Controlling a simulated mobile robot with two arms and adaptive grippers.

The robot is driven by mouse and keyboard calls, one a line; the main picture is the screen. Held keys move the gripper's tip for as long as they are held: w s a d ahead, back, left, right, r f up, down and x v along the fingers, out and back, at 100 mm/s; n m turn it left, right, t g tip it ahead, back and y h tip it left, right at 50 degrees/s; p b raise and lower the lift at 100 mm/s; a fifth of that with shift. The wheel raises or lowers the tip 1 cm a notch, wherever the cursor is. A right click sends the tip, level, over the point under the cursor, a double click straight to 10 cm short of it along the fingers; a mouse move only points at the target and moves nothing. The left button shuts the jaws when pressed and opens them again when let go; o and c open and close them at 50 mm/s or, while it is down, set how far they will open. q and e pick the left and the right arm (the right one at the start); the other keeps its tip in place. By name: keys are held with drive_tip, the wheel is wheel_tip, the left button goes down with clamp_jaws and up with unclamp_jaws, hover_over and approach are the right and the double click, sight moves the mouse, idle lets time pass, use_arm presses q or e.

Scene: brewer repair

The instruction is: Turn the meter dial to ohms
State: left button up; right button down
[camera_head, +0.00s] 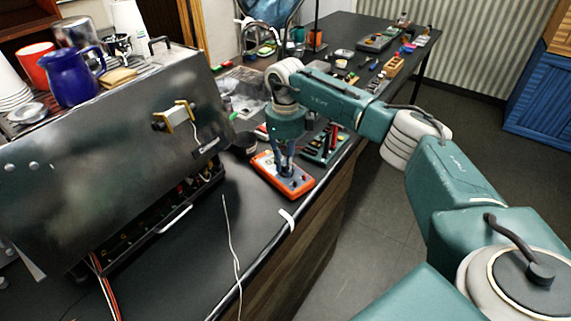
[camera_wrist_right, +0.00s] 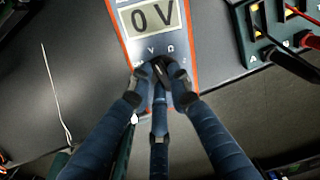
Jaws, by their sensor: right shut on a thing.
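My left gripper is not in view.
A steel brewer (camera_head: 110,130) with its lower front open stands to the left, with a blue jug (camera_head: 72,78) on top. A thin white wire (camera_head: 231,235) lies on clear counter nearer me.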

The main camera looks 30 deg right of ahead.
idle(0.7)
drive_tip(key=c, duration=1.6)
unclamp_jaws()
drive_tip(key=shift+r, duration=0.1)
wheel_tip(320, 180, up, 12)
